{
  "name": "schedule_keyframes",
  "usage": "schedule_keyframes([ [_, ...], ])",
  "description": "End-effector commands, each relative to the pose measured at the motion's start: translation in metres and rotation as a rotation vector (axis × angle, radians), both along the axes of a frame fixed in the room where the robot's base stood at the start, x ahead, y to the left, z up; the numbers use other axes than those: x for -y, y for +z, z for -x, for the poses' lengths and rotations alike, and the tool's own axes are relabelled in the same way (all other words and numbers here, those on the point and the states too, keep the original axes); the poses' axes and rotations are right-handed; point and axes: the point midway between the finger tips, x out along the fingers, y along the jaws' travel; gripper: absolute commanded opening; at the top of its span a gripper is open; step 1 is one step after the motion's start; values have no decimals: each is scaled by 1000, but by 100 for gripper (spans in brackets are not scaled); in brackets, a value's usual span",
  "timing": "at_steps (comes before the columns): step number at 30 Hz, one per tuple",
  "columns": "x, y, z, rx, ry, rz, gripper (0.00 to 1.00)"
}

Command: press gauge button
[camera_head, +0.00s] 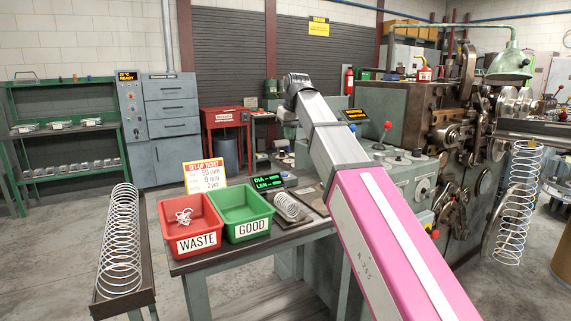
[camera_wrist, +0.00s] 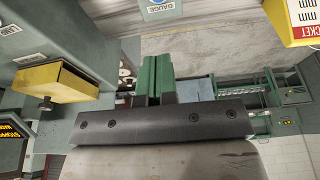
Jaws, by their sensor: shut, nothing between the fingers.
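The gauge display (camera_head: 269,182) shows green DIA and LEN lines with dashes, on the bench behind the green bin. A coiled spring (camera_head: 287,205) lies on the gauge plate beside it. In the wrist view, a white plate marked GAUGE (camera_wrist: 162,9) shows upside down at the top edge. In the head view my gripper is hidden, and my pink and grey arm crosses the middle.
The red WASTE bin (camera_head: 163,224) holds tangled wire; the green GOOD bin (camera_head: 224,205) looks empty. A set-up ticket (camera_head: 205,174) stands behind them and shows in the wrist view (camera_wrist: 298,22). A yellow box (camera_wrist: 60,82) juts out left. The coiler (camera_head: 465,130) stands right.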

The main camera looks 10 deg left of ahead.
Motion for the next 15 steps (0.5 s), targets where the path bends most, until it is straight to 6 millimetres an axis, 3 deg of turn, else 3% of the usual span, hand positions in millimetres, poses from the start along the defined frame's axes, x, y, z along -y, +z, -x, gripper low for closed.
schedule_keyframes([
  [5,-2,-13,-3,-1,0,1,0],
  [15,-12,-68,-15,-2,0,1,0],
])
